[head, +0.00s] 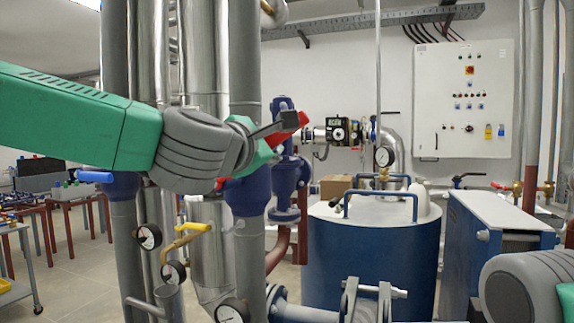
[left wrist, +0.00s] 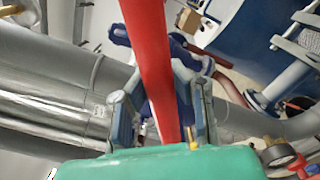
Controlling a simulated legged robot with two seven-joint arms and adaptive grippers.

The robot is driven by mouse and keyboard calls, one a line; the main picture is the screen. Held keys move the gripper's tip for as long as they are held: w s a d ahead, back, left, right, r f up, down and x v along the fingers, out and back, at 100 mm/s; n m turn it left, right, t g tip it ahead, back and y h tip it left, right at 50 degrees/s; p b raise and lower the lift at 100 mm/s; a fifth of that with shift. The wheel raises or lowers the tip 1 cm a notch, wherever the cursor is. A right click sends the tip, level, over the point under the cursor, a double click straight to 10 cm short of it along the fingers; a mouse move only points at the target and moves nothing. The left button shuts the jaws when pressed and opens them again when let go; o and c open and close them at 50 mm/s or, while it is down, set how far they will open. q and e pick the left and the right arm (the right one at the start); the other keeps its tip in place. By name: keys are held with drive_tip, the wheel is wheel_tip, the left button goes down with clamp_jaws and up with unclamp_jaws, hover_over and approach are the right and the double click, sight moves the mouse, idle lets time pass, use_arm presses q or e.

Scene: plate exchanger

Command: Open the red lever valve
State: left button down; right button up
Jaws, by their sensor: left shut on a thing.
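The red lever (head: 302,119) of the valve shows at the centre of the head view, partly hidden by my left gripper (head: 276,128). In the left wrist view the red lever (left wrist: 147,60) runs from the top edge down between the two grey fingers of my left gripper (left wrist: 163,104). The fingers are shut on it. The blue valve body (head: 246,194) sits on a grey vertical pipe just below the gripper, partly covered by it.
A blue lever (head: 95,176) and a yellow lever (head: 196,227) are on neighbouring pipes. Pressure gauges (head: 148,236) stand close below my left arm. A blue tank (head: 366,262) stands to the right. A control cabinet (head: 462,98) hangs on the back wall.

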use_arm(q)
drive_tip(key=shift+w+a+r+n, duration=0.15)
drive_tip(key=shift+a+r+n, duration=0.15)
drive_tip(key=shift+a+n, duration=0.25)
drive_tip(key=shift+f, duration=0.1)
